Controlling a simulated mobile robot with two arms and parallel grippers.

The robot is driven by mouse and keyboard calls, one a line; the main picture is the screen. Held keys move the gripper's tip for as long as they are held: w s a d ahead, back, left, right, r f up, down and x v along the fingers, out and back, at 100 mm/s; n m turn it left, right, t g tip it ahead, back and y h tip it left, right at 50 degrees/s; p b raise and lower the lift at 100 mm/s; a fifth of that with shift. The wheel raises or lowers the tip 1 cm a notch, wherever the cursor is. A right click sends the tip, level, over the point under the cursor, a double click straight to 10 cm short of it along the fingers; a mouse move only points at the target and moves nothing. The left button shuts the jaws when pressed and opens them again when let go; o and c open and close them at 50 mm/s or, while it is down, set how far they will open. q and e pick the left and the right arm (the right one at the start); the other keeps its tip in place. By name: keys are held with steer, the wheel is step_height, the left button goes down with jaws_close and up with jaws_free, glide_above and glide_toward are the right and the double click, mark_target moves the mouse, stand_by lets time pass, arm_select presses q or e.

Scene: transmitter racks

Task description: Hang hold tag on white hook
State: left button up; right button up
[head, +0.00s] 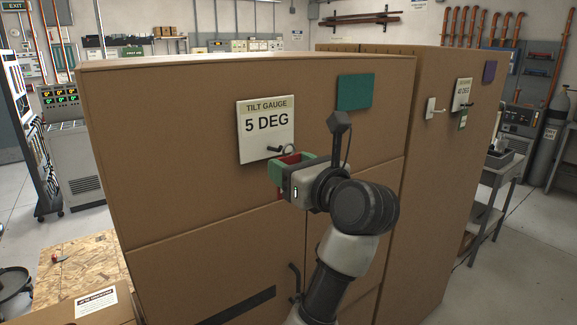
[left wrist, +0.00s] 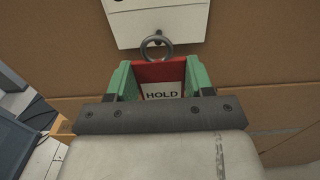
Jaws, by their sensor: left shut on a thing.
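The hold tag (left wrist: 162,90) is red with a white HOLD label and a metal ring (left wrist: 156,46) at its top. My left gripper (left wrist: 160,82) has its green fingers shut on the tag, and it shows in the head view (head: 290,168) in front of the tilt gauge plate (head: 266,122). The ring is close to the dark hook (head: 274,149) on that plate; I cannot tell whether it is around it. A white hook (head: 432,107) on a white backplate sits on the right cabinet and looks empty. My right gripper is not in view.
A teal panel (head: 355,91) is above my gripper. The brown cabinet front (head: 180,170) is close. Open floor (head: 500,265) lies at the right.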

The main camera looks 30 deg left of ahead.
arm_select(q)
steer(key=shift+v, duration=1.7)
